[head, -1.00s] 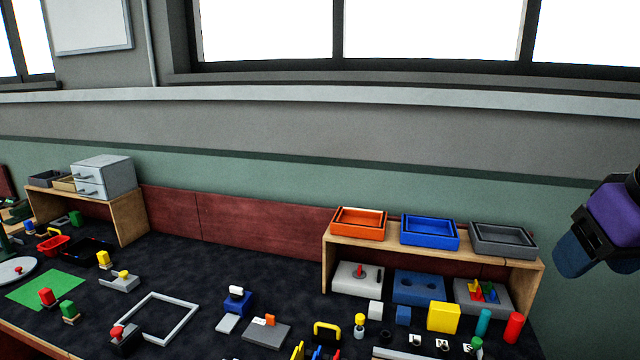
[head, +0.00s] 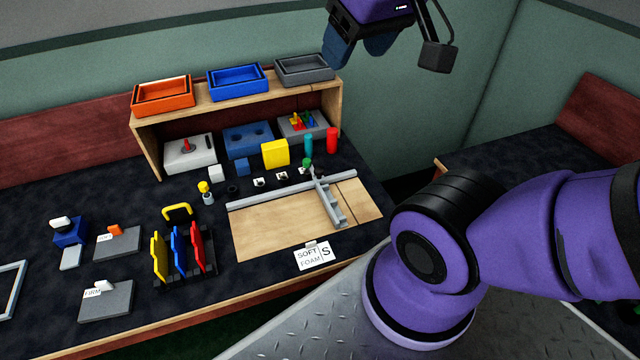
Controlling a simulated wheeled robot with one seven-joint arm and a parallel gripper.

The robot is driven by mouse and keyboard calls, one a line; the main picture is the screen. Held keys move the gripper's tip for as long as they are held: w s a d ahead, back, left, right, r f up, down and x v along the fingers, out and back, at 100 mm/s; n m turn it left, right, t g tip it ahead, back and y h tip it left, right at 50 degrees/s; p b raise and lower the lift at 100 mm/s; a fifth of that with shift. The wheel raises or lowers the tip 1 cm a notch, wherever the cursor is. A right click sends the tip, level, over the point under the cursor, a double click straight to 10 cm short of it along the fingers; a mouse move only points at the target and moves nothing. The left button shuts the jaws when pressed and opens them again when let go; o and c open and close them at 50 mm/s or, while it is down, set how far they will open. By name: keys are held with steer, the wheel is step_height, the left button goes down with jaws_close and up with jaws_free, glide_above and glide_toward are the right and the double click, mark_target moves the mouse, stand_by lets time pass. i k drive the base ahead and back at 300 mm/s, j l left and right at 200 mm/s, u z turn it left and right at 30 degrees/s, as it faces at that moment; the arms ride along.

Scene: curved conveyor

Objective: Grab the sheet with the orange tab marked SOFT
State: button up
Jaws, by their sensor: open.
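A flat grey sheet (head: 122,244) lies on the dark bench at the left. It has an orange tab (head: 115,229) on its back edge and a small white label (head: 104,238), whose print is too small to read surely. A similar grey sheet (head: 112,303) with a white label that seems to read FIRM (head: 93,291) lies in front of it. My gripper (head: 358,45) is open and empty, high at the top of the head view, up and right of the sheets and far from them.
A rack (head: 185,270) with yellow, blue and red pieces stands right of the sheets. A blue block (head: 70,233) stands left. A wooden board (head: 270,230) has a SOFT FOAM S card (head: 315,256) at its front. A shelf (head: 150,150) carries trays behind.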

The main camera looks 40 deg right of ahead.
mark_target(119, 243)
steer(key=i+j, duration=0.1)
steer(key=j, duration=0.35)
steer(key=i+j, duration=0.1)
steer(key=j, duration=0.35)
steer(key=i+j, duration=0.15)
steer(key=j, duration=0.3)
steer(key=i+j, duration=0.1)
steer(key=j, duration=0.35)
steer(key=i+j, duration=0.1)
steer(key=j, duration=0.3)
steer(key=i+j, duration=0.1)
steer(key=j, duration=0.35)
steer(key=i+j, duration=0.1)
steer(key=j, duration=0.35)
steer(key=i+j, duration=0.15)
steer(key=j, duration=0.3)
